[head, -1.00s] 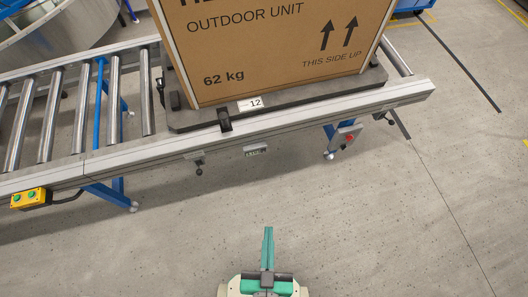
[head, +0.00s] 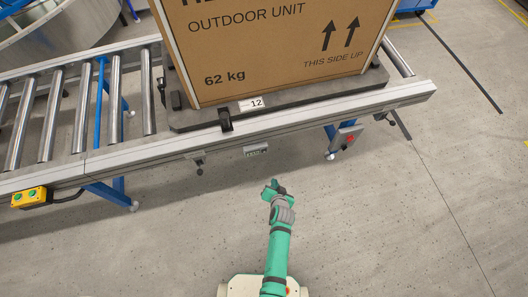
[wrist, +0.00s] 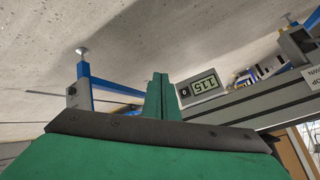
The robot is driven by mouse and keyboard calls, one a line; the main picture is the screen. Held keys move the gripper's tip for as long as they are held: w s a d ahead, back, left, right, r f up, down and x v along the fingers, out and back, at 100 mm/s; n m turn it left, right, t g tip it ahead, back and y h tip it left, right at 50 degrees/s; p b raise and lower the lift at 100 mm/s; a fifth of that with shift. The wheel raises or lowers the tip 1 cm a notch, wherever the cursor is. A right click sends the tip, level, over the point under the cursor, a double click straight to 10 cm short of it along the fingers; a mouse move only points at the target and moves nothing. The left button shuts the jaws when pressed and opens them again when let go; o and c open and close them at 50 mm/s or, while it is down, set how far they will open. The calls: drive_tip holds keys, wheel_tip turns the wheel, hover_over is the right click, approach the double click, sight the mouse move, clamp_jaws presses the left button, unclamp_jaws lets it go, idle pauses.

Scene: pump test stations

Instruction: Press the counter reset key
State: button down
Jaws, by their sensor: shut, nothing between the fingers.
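The counter (head: 255,149) is a small grey unit on the front side of the conveyor's near rail, below the carton. In the wrist view the counter (wrist: 199,88) has a display with dark digits, and a small dark round key (wrist: 185,92) sits beside the display. My gripper (head: 273,185) is in front of the rail, a little below and right of the counter in the head view, and looks apart from it. In the wrist view the green fingers of my gripper (wrist: 160,82) are together and empty, just left of the key.
A large carton (head: 270,50) stands on a dark pallet on the roller conveyor (head: 130,158). A grey box with a red button (head: 345,138) hangs to the right; a yellow box with green buttons (head: 29,197) is at the left. Clamp handles flank the counter. The near floor is clear.

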sight(264, 151)
drive_tip(key=shift+g+y, duration=0.3)
drive_tip(key=w, duration=0.2)
drive_tip(key=w+a+f, duration=0.1)
drive_tip(key=w, duration=0.1)
drive_tip(key=shift+a, duration=0.1)
drive_tip(key=shift+w, duration=0.1)
drive_tip(key=w+a, duration=0.2)
drive_tip(key=w, duration=0.6)
drive_tip(key=shift+a, duration=0.35)
drive_tip(key=shift+w, duration=0.2)
idle(1.5)
drive_tip(key=shift+w+a, duration=0.15)
drive_tip(key=shift+w, duration=0.15)
drive_tip(key=shift+w+a, duration=0.1)
drive_tip(key=shift+w, duration=0.3)
idle(0.6)
drive_tip(key=shift+r, duration=0.1)
drive_tip(key=shift+s, duration=0.8)
